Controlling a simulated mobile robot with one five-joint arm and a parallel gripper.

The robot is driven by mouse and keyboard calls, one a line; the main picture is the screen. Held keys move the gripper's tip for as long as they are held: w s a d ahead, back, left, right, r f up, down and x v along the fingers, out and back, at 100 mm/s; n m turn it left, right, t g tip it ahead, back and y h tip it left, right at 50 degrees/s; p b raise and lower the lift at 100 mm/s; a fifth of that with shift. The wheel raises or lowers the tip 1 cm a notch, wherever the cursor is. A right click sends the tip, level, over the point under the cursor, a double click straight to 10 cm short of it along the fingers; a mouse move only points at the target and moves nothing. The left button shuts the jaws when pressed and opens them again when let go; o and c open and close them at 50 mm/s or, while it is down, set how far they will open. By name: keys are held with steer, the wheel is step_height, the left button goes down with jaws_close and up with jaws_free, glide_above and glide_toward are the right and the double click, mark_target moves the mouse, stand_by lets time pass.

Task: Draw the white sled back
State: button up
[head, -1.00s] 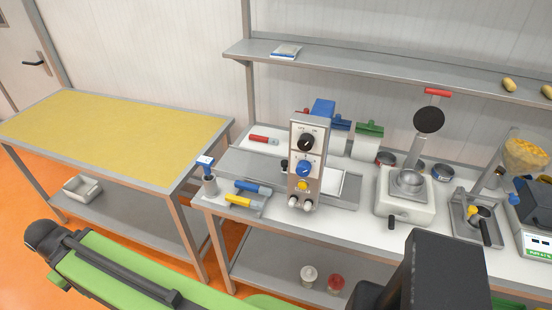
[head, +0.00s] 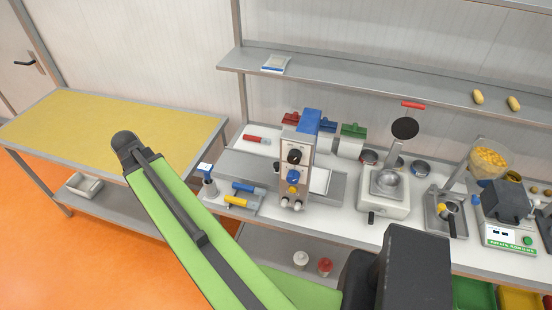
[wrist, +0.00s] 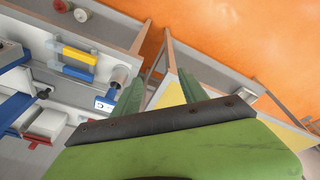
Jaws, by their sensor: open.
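A machine (head: 294,172) with a knobbed front panel and blue top stands on the long bench. A flat white plate (head: 319,181) lies on its grey bed, right of the panel; it may be the white sled, but I cannot tell for sure. White blocks with blue and green tops stand behind the panel. My gripper (wrist: 160,82) shows in the wrist view, its two green fingers spread and empty, over the gap between the bench and the yellow-topped table. It is apart from the machine. My gripper does not show in the head view.
The yellow-topped table (head: 110,125) is bare. Blue and yellow handled tools (head: 240,194) and a blue-topped stand (head: 207,180) are at the bench's left end. A white press (head: 384,200) stands right of the machine. A shelf (head: 350,83) runs above the bench.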

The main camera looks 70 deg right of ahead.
steer(key=s+d+m+h, duration=0.1)
steer(key=s+d+m, duration=0.2)
steer(key=s+d, duration=0.35)
steer(key=s+d+m, duration=0.2)
steer(key=s+d, duration=0.1)
steer(key=d, duration=0.6)
steer(key=m+g+h, duration=0.1)
steer(key=m+g, duration=0.1)
steer(key=m, duration=0.5)
glide_toward(277, 164)
steer(key=b+x, duration=0.8)
steer(key=b, duration=0.8)
steer(key=shift+f, duration=0.4)
steer(key=shift+r, duration=0.1)
jaws_close()
